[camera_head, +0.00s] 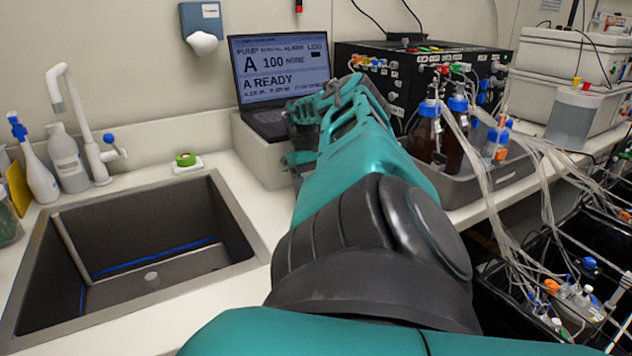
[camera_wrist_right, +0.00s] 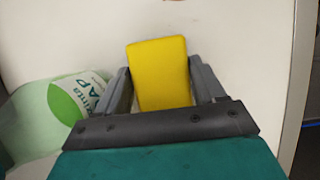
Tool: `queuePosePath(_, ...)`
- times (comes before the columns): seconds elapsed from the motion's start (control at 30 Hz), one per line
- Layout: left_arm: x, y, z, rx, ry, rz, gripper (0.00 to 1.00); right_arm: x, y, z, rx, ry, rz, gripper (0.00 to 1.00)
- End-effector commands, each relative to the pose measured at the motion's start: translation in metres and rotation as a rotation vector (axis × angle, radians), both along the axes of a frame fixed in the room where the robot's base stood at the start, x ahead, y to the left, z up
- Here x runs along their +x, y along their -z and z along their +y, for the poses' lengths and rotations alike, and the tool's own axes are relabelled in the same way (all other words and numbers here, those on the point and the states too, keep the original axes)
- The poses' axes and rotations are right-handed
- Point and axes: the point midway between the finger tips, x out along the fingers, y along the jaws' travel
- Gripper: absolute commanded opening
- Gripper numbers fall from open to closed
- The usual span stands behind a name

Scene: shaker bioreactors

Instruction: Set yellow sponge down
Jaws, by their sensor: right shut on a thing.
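The yellow sponge (camera_wrist_right: 160,74) stands out from my right gripper (camera_wrist_right: 163,85) in the right wrist view, between its two dark fingers. The gripper is shut on it. A plain pale surface fills the view behind the sponge; I cannot tell whether they touch. My left gripper is not in view.
A green soap bottle (camera_wrist_right: 72,98) is close left of the gripper in the wrist view. In the head view, the sink (camera_head: 30,318) is left, the laptop (camera_head: 278,75) behind, and a grey tray (camera_head: 480,196) with brown bottles right. Bare counter (camera_head: 180,325) lies before the sink.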

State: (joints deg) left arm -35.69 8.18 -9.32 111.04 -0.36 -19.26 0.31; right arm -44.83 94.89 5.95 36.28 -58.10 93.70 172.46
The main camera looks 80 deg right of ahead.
Motion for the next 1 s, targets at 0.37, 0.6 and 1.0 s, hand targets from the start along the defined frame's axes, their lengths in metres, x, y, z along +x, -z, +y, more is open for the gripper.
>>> queuePosePath(0.37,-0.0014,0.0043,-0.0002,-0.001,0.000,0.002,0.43,0.0004,0.0039,-0.0001,-0.001,0.000,0.000,0.41)
queuePosePath(0.6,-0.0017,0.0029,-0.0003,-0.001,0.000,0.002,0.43,0.0004,0.0026,0.0000,-0.001,-0.001,-0.001,0.90)
queuePosePath(1.0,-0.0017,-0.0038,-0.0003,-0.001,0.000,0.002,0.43,-0.0004,-0.0035,-0.0003,0.000,0.000,0.000,0.95)
